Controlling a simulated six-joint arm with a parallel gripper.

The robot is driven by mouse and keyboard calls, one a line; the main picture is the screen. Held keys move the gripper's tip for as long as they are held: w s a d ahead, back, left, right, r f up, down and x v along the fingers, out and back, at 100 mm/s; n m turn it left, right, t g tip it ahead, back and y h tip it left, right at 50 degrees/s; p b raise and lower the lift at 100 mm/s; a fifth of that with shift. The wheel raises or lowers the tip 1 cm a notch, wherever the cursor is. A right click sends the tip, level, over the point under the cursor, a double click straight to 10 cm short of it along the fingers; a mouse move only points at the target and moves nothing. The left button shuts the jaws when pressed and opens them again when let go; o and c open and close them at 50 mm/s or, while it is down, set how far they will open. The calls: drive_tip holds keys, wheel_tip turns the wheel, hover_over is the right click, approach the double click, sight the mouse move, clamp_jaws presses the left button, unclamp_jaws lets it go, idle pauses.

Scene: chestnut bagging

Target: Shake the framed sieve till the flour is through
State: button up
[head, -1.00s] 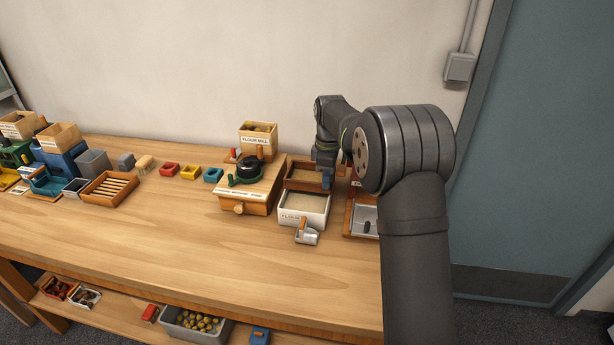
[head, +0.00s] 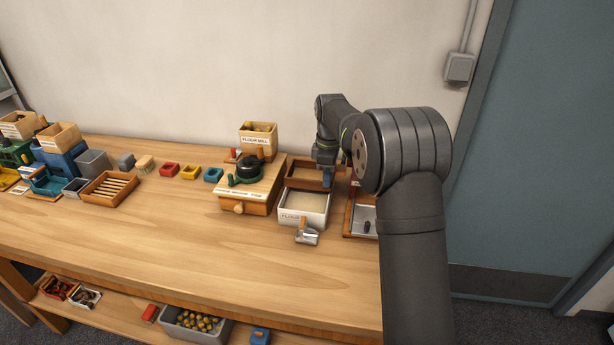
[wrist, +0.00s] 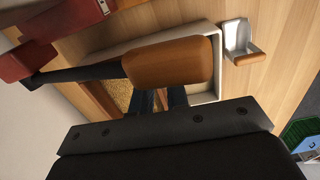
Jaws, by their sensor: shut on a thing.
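The framed sieve (head: 300,176), a brown wooden frame with a pale tan layer inside, sits just behind the white flour bin (head: 304,219) in the head view. My gripper (head: 327,179) is at the sieve's right part, fingers down and shut on it. My arm and hand cover part of its right side. In the wrist view a strip of the sieve's grainy tan inside (wrist: 121,92) shows beside my fingers (wrist: 160,100). I cannot tell how much flour lies on the mesh. The bin holds a pale, flour-like layer.
A metal scoop (head: 307,236) lies before the bin. A wooden mill (head: 245,195) with a green-black top stands left. A wooden grip on a dark bar (wrist: 170,62) crosses the wrist view. The front table is clear.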

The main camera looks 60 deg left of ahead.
drive_tip(key=o, duration=0.8)
drive_tip(key=shift+r, duration=3.8)
clamp_jaws()
drive_tip(key=shift+f, duration=0.1)
drive_tip(key=shift+f, duration=2.15)
